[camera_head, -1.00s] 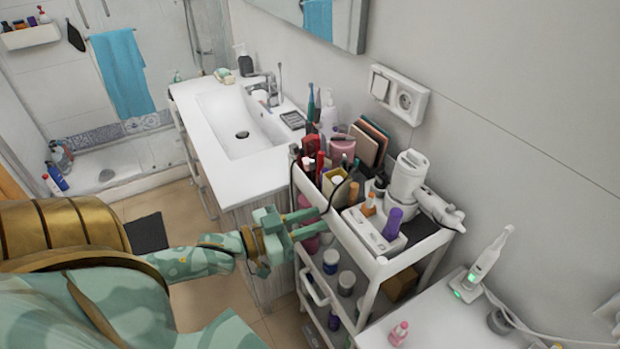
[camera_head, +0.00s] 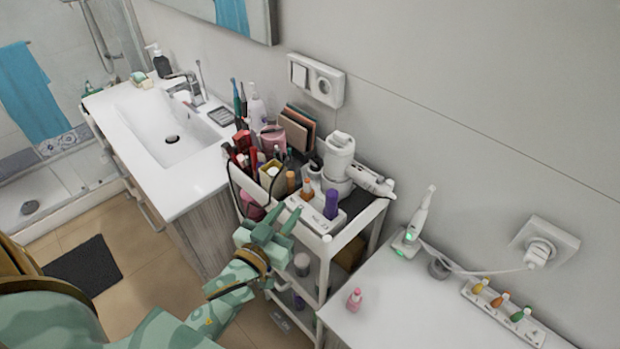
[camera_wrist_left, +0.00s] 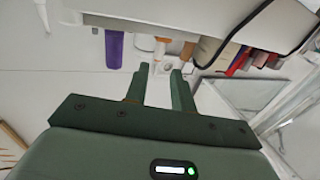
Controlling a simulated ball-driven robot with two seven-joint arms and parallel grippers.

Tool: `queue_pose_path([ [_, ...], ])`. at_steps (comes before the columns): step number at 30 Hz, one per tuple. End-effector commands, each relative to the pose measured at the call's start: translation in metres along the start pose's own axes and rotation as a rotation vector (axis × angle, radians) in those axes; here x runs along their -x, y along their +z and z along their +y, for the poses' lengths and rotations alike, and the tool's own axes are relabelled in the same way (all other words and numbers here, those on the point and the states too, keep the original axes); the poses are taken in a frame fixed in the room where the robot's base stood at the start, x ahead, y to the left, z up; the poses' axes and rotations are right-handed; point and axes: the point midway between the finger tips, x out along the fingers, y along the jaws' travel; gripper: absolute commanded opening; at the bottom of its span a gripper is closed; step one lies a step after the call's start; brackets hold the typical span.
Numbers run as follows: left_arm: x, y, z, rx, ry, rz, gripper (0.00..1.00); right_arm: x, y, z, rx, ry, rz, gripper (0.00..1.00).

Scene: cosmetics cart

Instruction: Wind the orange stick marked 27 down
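A white holder (camera_head: 312,217) stands at the front of the cart top. It bears a stick with an orange top (camera_head: 306,187) and a purple stick (camera_head: 331,204) to its right. Small markings on the holder are too small to read. My left gripper (camera_head: 282,220) is just in front and to the left of the holder, open and empty, apart from the orange stick. In the left wrist view the orange stick (camera_wrist_left: 160,47) lies beyond the gap between my open fingers (camera_wrist_left: 160,75), and the purple stick (camera_wrist_left: 115,48) is to its left. My right gripper is not in view.
A hair dryer (camera_head: 340,155) stands behind the holder. Cosmetics and a black cable crowd the cart's left side.

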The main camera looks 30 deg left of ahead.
Motion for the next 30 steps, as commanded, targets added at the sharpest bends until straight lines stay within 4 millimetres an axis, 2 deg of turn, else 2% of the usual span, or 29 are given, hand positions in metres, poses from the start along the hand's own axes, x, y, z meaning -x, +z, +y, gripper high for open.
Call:
queue_pose_path([
  [1, -0.014, -0.003, 0.000, -0.001, 0.001, 0.005, 0.25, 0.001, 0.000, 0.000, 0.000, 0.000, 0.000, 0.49],
  [6, -0.058, -0.002, 0.000, 0.000, 0.001, 0.004, 0.25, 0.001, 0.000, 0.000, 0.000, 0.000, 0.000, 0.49],
  [13, -0.101, -0.001, 0.000, 0.001, 0.001, 0.002, 0.25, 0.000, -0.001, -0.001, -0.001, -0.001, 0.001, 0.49],
  [18, -0.114, 0.000, 0.000, 0.000, 0.001, 0.000, 0.25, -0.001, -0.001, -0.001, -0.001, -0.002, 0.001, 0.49],
  [26, -0.116, -0.001, 0.000, 0.000, 0.001, 0.000, 0.25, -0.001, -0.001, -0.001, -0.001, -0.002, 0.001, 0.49],
  [27, -0.116, -0.001, 0.000, 0.000, 0.002, 0.000, 0.22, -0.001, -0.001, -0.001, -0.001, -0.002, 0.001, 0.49],
  [30, -0.115, -0.001, 0.000, 0.001, 0.002, 0.000, 0.00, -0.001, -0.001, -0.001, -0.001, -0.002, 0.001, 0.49],
])
